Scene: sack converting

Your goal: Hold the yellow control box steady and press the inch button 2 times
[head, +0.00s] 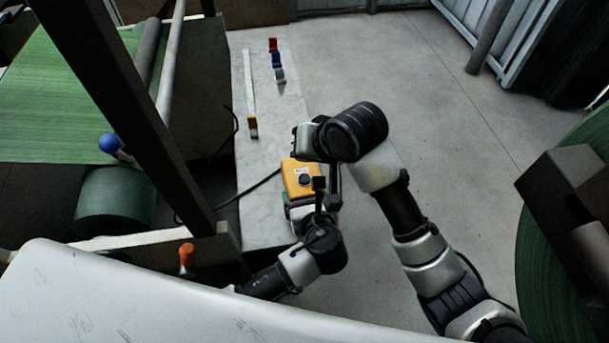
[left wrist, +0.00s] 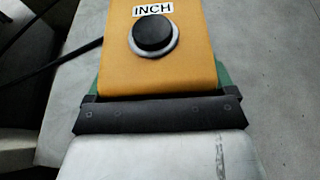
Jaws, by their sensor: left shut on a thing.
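The yellow control box (head: 293,182) is on the pale bench top below the middle of the head view. In the left wrist view the box (left wrist: 115,65) shows a white INCH label (left wrist: 153,9) and a round black inch button (left wrist: 153,33) in a pale ring. My left gripper (head: 300,202) is shut on the box at its near end, with green showing at both sides in the wrist view. My right gripper (head: 333,178) hangs close over the box's right side, partly hidden by its own wrist. Its jaws are not clear, and I cannot tell whether it touches the box.
The pale bench (head: 262,95) carries a strip with an orange end (head: 252,127) and red, blue and white small items (head: 276,60) farther back. A dark cable (head: 250,190) runs left from the box. A green web machine (head: 60,95) stands left, a green roll (head: 565,260) right.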

